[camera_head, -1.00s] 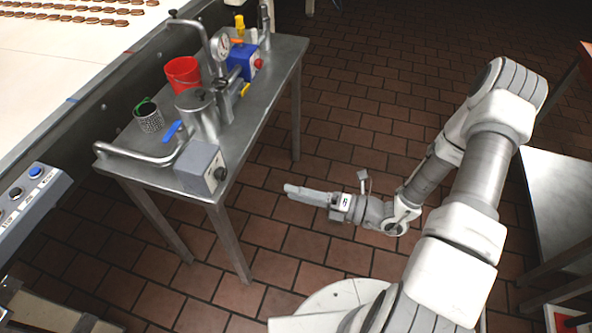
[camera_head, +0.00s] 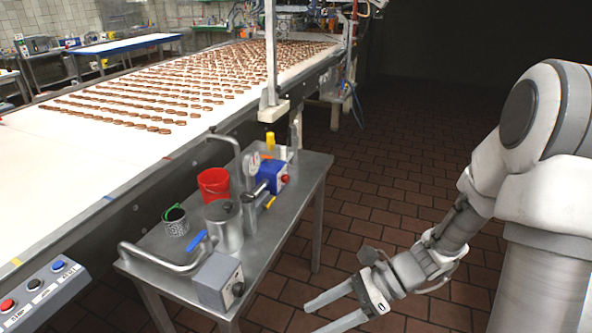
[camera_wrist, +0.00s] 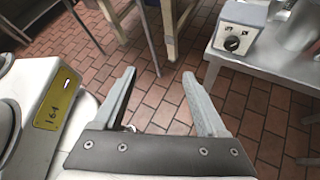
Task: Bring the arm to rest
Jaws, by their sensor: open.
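My gripper (camera_head: 334,309) is at the lower middle right of the head view, to the right of the metal cart (camera_head: 290,212) and apart from it. Its two fingers are spread, with nothing between them. In the wrist view my gripper (camera_wrist: 160,88) also shows open and empty, with only the brick floor (camera_wrist: 158,112) behind the fingers. My arm reaches in from the right edge of the head view and bends down to the gripper.
The cart carries a red bucket (camera_head: 214,186), a metal pot (camera_head: 224,226), a mesh cup (camera_head: 175,222), a blue device (camera_head: 271,177) and a grey control box (camera_head: 218,280). Open floor lies right of the cart.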

